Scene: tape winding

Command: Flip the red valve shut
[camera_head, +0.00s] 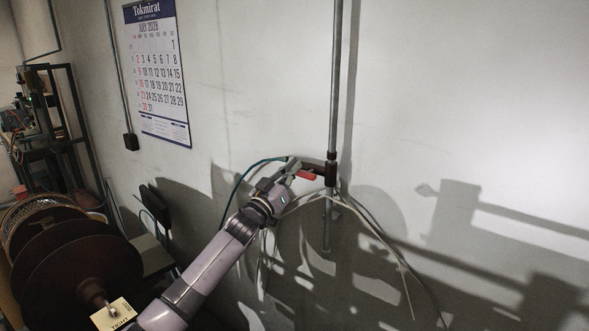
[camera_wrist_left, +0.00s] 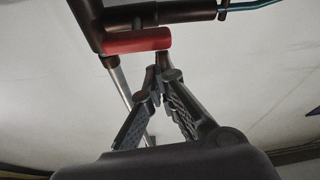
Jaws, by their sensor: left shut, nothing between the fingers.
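The red valve handle (camera_head: 306,175) sits on a dark fitting (camera_head: 330,172) of the vertical wall pipe. In the left wrist view the red handle (camera_wrist_left: 137,41) lies across the top, just beyond the fingertips, along the dark pipe piece. My left gripper (camera_head: 293,167) is at the left end of the handle. In the left wrist view its fingertips (camera_wrist_left: 163,62) are together, with nothing between them, right by the handle's end. I cannot tell whether they touch it. My right gripper is not in view.
A grey pipe (camera_head: 336,80) runs up the wall, with a blue-green hose (camera_head: 240,183) left of the valve. Pale cables (camera_head: 375,232) hang below it. A calendar (camera_head: 158,75) is on the wall. Large dark reels (camera_head: 75,262) stand at lower left. The wall at right is clear.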

